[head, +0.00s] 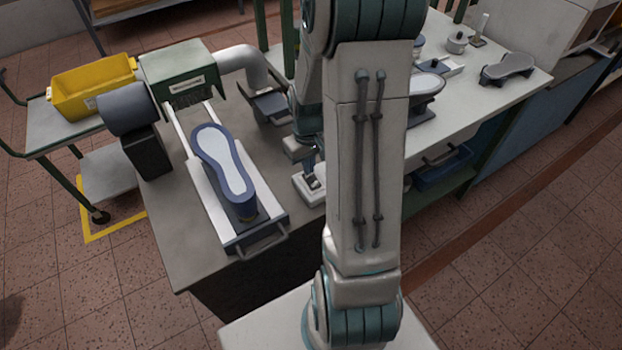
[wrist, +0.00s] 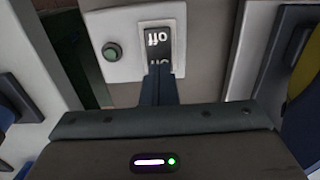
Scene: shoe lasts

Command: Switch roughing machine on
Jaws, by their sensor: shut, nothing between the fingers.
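The roughing machine (head: 178,65) has a green housing and a slide that carries a last with a pale sole. Its light switch box (head: 304,190) sits on the bench right of the slide. In the wrist view, the dark rocker switch (wrist: 157,40) shows "off" and part of "on", both upside down. A dark green round lamp or button (wrist: 112,52) is beside it. My gripper (wrist: 158,72) is shut and empty, its fingertips at the "on" end, covering part of it. I cannot tell whether they touch. My gripper (head: 309,168) is partly hidden by my arm in the head view.
A yellow bin (head: 92,86) stands on a cart at the left. The grey cylinder (head: 127,108) is beside the housing, and a duct (head: 243,62) runs behind. Another bench (head: 487,95) with lasts is at the right. My arm hides part of the middle.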

